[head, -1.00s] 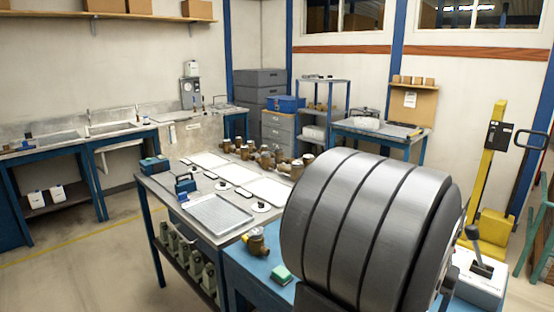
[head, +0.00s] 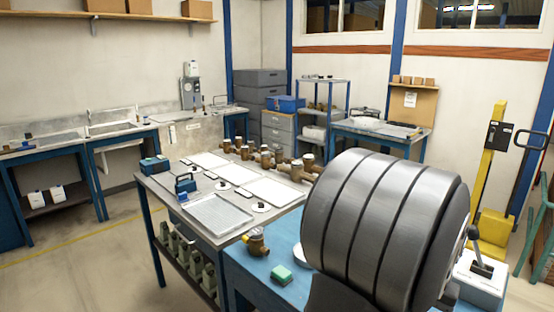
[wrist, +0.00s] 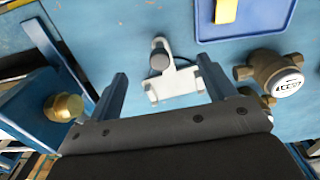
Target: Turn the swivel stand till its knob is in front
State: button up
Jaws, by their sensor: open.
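In the wrist view, a white metal piece with a dark round knob (wrist: 159,60), which looks like the swivel stand (wrist: 175,82), is on the blue bench top. Its knob lies toward the upper left of the piece, and a wider foot is toward my gripper. My gripper (wrist: 161,68) is open, with one blue finger on each side of the stand in the picture and nothing held. I cannot tell its height above the bench. In the head view, my arm covers the gripper and most of that bench; a white edge (head: 299,254) shows beside the arm.
Right of the stand is a brass meter (wrist: 275,78); above it is a blue tray (wrist: 204,30) with a yellow item. A brass fitting (wrist: 62,107) is at left.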

jog(key=shift+f, duration=0.4)
jog(key=shift+f, duration=0.75)
jog(key=shift+c, duration=0.5)
jog(key=c, duration=0.3)
jog(key=shift+c, duration=0.2)
